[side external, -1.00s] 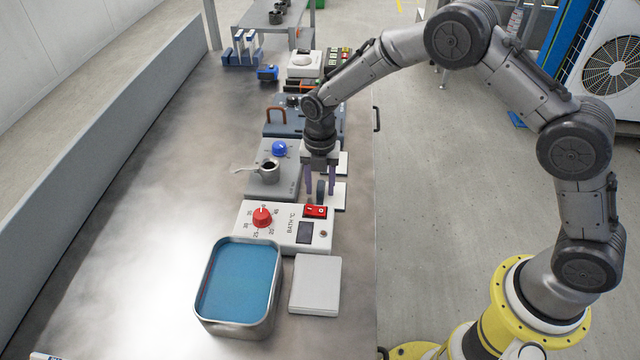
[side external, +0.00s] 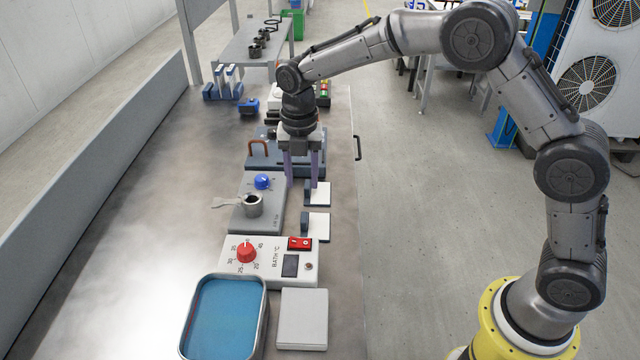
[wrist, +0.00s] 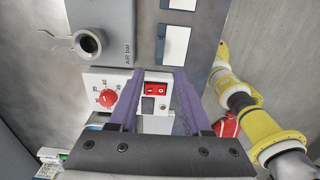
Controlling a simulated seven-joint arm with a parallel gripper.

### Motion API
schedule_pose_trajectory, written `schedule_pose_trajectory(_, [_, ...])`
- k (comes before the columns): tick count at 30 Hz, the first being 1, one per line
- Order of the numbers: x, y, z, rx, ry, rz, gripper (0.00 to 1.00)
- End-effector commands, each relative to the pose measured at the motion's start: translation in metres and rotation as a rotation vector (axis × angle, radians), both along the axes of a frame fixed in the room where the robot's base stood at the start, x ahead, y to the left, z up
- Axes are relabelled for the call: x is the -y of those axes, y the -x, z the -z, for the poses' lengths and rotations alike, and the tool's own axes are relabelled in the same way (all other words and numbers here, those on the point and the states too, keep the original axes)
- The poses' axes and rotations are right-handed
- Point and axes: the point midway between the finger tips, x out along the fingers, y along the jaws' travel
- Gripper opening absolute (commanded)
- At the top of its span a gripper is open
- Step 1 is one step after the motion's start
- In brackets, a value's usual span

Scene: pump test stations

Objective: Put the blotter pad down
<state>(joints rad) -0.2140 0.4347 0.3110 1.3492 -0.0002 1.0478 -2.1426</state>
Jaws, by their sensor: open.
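Two white flat pads, each with a dark block at its left edge, lie along the right side of the stations in the side view. I cannot tell for sure which is the blotter pad. The nearer pad (side external: 319,227) has its dark block (side external: 304,222) standing free of my fingers.
A white bath controller (side external: 267,266) with a red knob, a blue-filled metal bath (side external: 225,318) and a pale square slab (side external: 303,318) are at the front. A grey station (side external: 250,214) with a blue knob and metal cup is left of my gripper. The bench's left side is clear.

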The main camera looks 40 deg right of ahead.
Motion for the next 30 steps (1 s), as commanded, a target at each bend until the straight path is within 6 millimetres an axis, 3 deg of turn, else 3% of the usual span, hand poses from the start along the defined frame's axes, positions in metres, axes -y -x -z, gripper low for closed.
schedule_pose_trajectory(8, [0.003, 0.004, -0.011, 0.013, -0.003, 0.041, 0.49])
schedule_pose_trajectory(13, [0.022, 0.034, -0.060, 0.076, -0.027, 0.329, 0.49])
schedule_pose_trajectory(18, [0.051, 0.095, -0.115, 0.158, -0.093, 0.796, 0.49])
schedule_pose_trajectory(21, [0.066, 0.136, -0.136, 0.198, -0.150, 1.075, 0.49])
schedule_pose_trajectory(25, [0.081, 0.191, -0.152, 0.239, -0.246, 1.434, 0.49])
schedule_pose_trajectory(30, [0.096, 0.257, -0.150, 0.262, -0.396, 1.870, 0.49])
